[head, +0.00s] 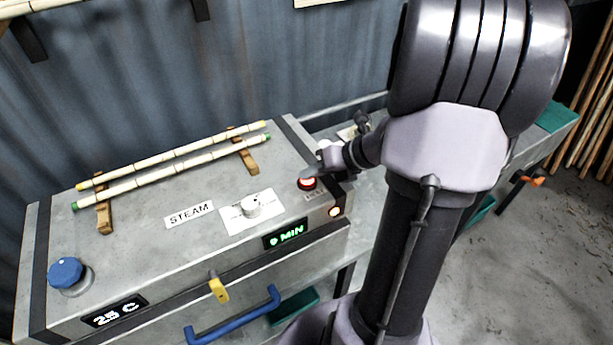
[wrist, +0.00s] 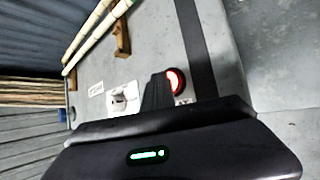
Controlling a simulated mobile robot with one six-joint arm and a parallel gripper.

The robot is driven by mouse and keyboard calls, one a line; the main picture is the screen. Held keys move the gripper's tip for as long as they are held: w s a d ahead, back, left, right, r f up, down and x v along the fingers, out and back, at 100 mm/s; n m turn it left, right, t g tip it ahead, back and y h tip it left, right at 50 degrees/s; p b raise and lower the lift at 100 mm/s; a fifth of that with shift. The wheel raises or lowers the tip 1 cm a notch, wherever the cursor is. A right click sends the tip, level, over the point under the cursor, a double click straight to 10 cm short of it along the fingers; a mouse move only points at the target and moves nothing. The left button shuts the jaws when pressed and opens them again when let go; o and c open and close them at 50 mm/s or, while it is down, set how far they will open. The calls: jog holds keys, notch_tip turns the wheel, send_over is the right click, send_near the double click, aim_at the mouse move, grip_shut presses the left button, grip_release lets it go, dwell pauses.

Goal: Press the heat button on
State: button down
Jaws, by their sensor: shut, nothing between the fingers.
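The heat button (head: 307,184) is a round red button in a dark collar on the right end of the grey steam box top (head: 150,245). Its label beside it is partly hidden. In the wrist view the button (wrist: 175,80) shows a bright red ring around a pale centre. My gripper (head: 312,173) is shut and empty, with its tip right at the button in the head view. In the wrist view the dark fingertips (wrist: 157,92) are just left of the button and overlap its edge. I cannot tell whether they touch it.
A white dial (head: 251,206) sits left of the button, near the STEAM label. Two rattan poles (head: 170,168) rest on wooden supports behind. A blue knob (head: 66,272) is at the far left. Displays read 0 MIN and 25 C. A small lamp (head: 335,212) glows on the front.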

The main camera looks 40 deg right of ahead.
aim_at(310, 182)
jog(key=shift+r, duration=0.15)
notch_tip(310, 182, up, 6)
jog(key=p, duration=0.6)
jog(key=shift+r, duration=0.15)
jog(key=shift+f, duration=0.2)
